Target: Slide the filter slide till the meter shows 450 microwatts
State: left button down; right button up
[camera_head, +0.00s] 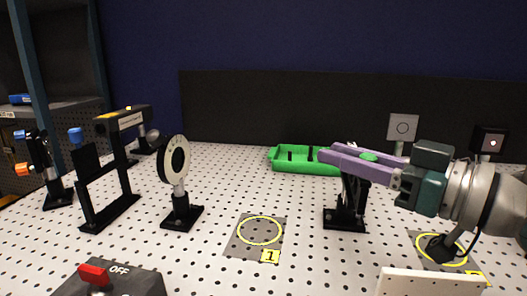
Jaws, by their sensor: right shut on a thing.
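My right gripper (325,150), with purple fingers, reaches in from the right. It is shut at the top of a black post-mounted part (349,205) that stands upright on the perforated table. The fingers hide the top of this part, and I cannot tell whether it is the filter slide. A green piece (369,156) shows between the fingers. No meter reading is legible. A white panel (430,284) is cut off by the bottom edge, and its face cannot be read. My left gripper is out of view.
A round-faced disc on a post (174,158) stands left of centre. A black frame (108,190) and other mounts stand further left. A green tray (300,168) lies behind. A red switch (93,274) marked OFF is in front. The yellow-circled pad 1 (241,247) is empty.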

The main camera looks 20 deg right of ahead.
grip_shut()
dwell(0.8)
